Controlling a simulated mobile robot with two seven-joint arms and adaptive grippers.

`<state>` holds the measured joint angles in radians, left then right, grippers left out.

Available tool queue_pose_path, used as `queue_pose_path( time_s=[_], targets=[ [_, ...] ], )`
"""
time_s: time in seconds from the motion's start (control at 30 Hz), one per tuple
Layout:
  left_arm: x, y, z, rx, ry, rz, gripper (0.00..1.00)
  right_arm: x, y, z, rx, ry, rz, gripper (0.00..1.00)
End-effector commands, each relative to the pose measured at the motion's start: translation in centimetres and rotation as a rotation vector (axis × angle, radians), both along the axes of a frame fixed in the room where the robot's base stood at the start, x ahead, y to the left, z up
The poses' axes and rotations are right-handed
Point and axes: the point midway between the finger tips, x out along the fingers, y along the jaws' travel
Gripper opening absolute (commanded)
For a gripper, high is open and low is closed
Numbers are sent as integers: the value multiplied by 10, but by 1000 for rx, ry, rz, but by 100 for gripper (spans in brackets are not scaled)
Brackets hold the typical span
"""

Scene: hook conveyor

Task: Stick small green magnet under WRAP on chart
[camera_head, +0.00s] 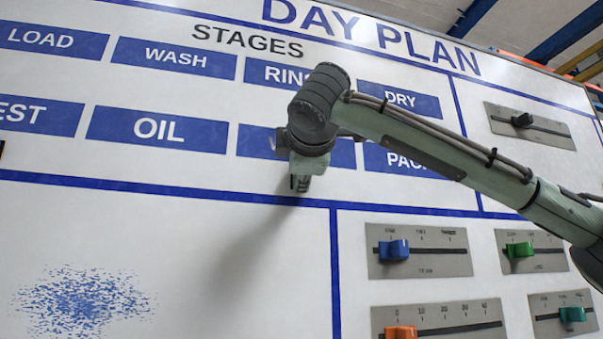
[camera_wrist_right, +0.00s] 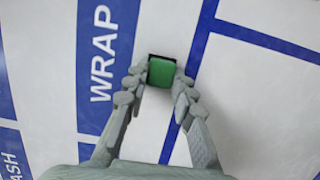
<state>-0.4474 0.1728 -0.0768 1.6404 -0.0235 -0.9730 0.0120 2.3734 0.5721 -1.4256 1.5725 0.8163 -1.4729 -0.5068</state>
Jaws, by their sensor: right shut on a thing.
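The small green magnet (camera_wrist_right: 162,72) sits between the fingertips of my right gripper (camera_wrist_right: 160,80) in the right wrist view, with a dark edge on its far side. My right gripper (camera_head: 300,182) is shut on it. In the head view my right gripper and wrist cover much of the WRAP label (camera_head: 345,154), and I cannot make out the magnet there. In the right wrist view the WRAP label (camera_wrist_right: 104,60) is beside the magnet, along the lower edge of its letters. I cannot tell whether the magnet touches the chart (camera_head: 200,260). My left gripper is not in view.
The OIL label (camera_head: 157,130) is left of WRAP and the PACK label (camera_head: 405,161) right of it. A blue line (camera_head: 200,191) runs below this row. Slider panels with coloured knobs (camera_head: 394,250) are at lower right. A blue scribble (camera_head: 85,300) marks the lower left.

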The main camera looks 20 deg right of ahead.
Motion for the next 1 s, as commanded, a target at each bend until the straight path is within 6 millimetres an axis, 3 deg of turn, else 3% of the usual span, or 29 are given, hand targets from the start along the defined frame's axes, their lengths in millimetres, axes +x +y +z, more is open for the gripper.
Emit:
queue_pose_path(
  time_s=[0.17, 0.2, 0.4, 0.77, 1.0],
  targets=[
    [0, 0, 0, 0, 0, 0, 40, -1, 0, 1, 0, -2, 0, 2],
    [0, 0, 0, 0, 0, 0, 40, -1, 0, 1, 0, -2, 0, 26],
    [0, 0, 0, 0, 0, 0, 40, -1, 0, 1, 0, -2, 0, 49],
    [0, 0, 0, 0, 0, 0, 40, -6, 2, 1, 0, -1, 1, 49],
    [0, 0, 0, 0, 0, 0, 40, -46, 11, 1, -1, -3, 4, 49]
  ],
)
